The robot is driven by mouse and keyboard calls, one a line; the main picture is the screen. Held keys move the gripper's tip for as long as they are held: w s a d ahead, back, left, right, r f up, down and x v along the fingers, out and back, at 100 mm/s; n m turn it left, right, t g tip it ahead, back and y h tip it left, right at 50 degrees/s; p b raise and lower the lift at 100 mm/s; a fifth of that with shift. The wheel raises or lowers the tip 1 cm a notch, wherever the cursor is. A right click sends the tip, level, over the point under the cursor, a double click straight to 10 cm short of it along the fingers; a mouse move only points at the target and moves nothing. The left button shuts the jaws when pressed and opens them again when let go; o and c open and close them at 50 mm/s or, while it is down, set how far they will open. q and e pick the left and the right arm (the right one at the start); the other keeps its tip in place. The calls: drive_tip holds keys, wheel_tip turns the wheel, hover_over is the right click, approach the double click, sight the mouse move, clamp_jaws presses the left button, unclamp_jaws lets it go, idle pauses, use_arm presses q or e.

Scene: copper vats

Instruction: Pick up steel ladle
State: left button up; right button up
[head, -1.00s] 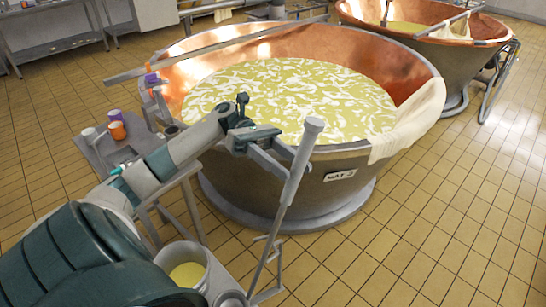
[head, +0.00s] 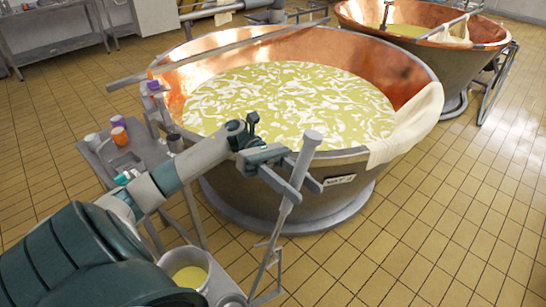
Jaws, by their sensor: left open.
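The steel ladle (head: 298,174) shows as a long, tilted grey shaft with a thicker upper handle and a flat round top. It leans up from a small stand at the bottom of the picture; I cannot make out its bowl clearly. My left gripper (head: 297,185) is open at the handle, below its top. One finger shows on the left of the handle and the other passes behind it and shows on the right. I cannot tell whether either finger touches. My right gripper is not in view.
A large copper-lined vat (head: 230,172) with yellow-white curd stands just behind the ladle. A pot (head: 187,262) of yellow liquid is beside the ladle's stand. A small grey side table (head: 150,148) holds several cups at the left. Tiled floor (head: 430,230) is clear at the right.

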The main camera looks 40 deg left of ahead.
use_arm(q)
drive_tip(key=d, duration=0.1)
drive_tip(key=d+p, duration=0.1)
drive_tip(key=shift+s+d, duration=0.2)
drive_tip(key=shift+d, duration=0.1)
clamp_jaws()
